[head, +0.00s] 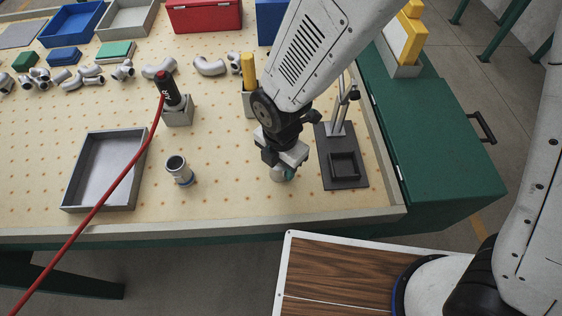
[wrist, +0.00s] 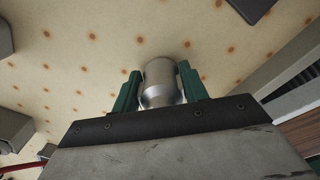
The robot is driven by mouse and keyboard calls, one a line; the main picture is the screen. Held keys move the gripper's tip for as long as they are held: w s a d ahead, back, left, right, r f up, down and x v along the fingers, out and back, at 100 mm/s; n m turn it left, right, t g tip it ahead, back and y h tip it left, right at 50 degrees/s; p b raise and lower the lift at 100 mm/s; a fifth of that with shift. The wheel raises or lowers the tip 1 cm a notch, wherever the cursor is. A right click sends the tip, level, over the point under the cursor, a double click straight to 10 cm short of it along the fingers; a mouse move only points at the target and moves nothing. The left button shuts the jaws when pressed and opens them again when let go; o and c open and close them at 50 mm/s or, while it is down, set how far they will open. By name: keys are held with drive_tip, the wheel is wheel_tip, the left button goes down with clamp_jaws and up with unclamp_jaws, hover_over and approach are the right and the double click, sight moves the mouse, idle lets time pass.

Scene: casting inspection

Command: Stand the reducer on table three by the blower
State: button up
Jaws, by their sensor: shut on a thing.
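The reducer (wrist: 160,76), a silvery metal piece wider at one end, sits between the two green fingers in the wrist view. My gripper (head: 286,174) is shut on it, low over the right part of the table (head: 232,208). Only a small pale part of the reducer (head: 275,174) shows in the head view; I cannot tell whether it touches the table. The blower (head: 168,91), black with a red hose, stands in a grey block (head: 179,112) to the left of my gripper. Another metal fitting (head: 177,167) with a blue ring stands between tray and gripper.
An empty grey tray (head: 66,190) is at the left. A stand with a dark square base (head: 330,178) is just right of my gripper. A yellow-topped holder (head: 248,75) is behind it. Several pipe fittings and bins line the back. Table is clear between the fitting and my gripper.

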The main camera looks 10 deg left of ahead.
drive_tip(key=o, duration=1.2)
drive_tip(key=shift+f, duration=0.1)
wheel_tip(320, 180, up, 12)
drive_tip(key=shift+r, duration=0.1)
